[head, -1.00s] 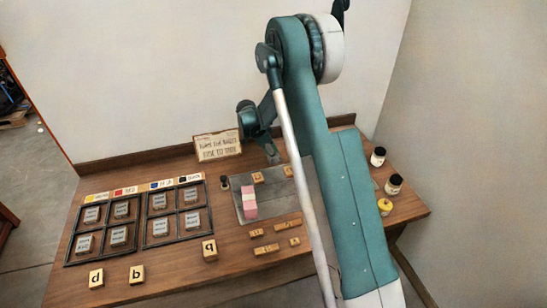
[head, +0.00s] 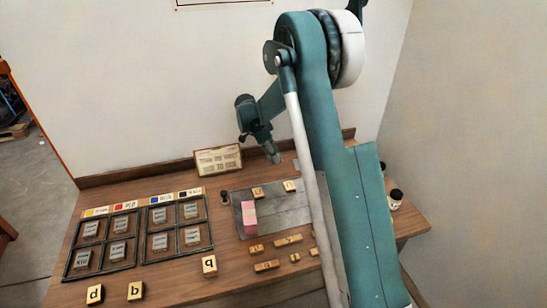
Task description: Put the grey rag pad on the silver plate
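Several grey pads with small labels sit in two dark-framed trays at the left of the table, such as one pad (head: 122,223) in the left tray (head: 104,240) and one (head: 160,241) in the right tray (head: 176,228). The labels are too small to read, so I cannot tell which is the rag pad. The silver-grey plate (head: 280,213) lies at the table's middle, partly hidden by my arm. A pink and white block (head: 249,216) stands on its left part. My gripper (head: 272,154) hangs above the plate's back edge, apart from the pads; its finger opening is unclear.
Wooden letter blocks sit at the plate's back, such as one (head: 257,192), and in front of it (head: 267,266). More letter blocks (head: 135,291) line the front edge. A sign (head: 218,160) stands at the back. A dark-capped jar (head: 395,199) is at the right, beside my arm.

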